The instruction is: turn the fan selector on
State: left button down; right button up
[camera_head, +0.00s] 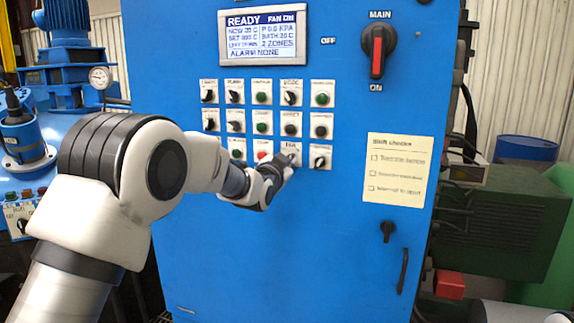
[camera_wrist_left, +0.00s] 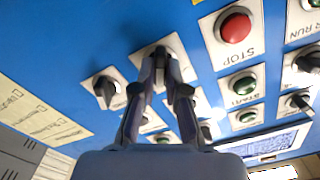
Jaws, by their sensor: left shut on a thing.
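The fan selector (camera_head: 291,148) is a small knob on a white plate labelled FAN, in the bottom row of the blue cabinet's controls. My left gripper (camera_head: 285,164) is at this plate and covers most of the knob. In the left wrist view my left gripper (camera_wrist_left: 162,62) is shut on the selector knob, whose white plate (camera_wrist_left: 182,62) shows around the fingertips. The knob's exact angle is hard to tell behind the fingers. The display (camera_head: 263,37) reads READY and FAN ON. My right gripper is not in view.
A red STOP button (camera_wrist_left: 235,27) sits beside the selector, and another black selector (camera_wrist_left: 104,90) is on its other side. Rows of buttons and knobs lie above. The red MAIN switch (camera_head: 377,52) and a paper checklist (camera_head: 396,168) are to the right.

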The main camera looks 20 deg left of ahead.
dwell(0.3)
pick_arm(q)
jog(key=c, duration=1.2)
grip_release()
jog(key=s, duration=1.2)
jog(key=shift+a, duration=0.15)
jog(key=shift+f, duration=0.1)
